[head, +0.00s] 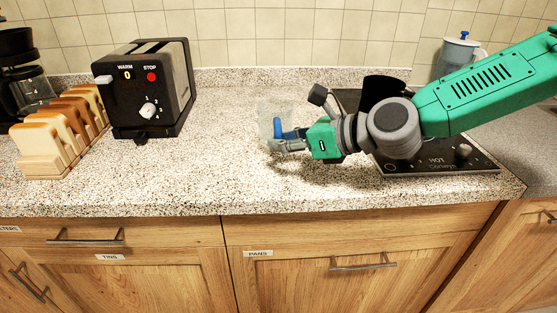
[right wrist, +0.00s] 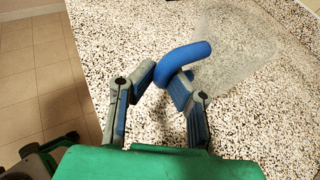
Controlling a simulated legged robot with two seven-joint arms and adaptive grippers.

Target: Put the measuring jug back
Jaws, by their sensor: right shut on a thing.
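The measuring jug (head: 277,115) is clear, with a blue handle, and shows over the counter left of my right gripper (head: 291,143). In the right wrist view the fingers of my right gripper (right wrist: 165,84) are shut on the blue handle (right wrist: 184,60). The jug's clear body (right wrist: 234,47) extends to the upper right there and is hard to make out against the speckled counter. I cannot tell whether its base touches the counter. My left gripper is not in view.
A black toaster (head: 149,88) and a toast rack with bread slices (head: 62,130) stand at the left, with a coffee maker (head: 21,72) behind. A black hob (head: 440,160) lies under my right arm. The middle counter (head: 225,150) is clear.

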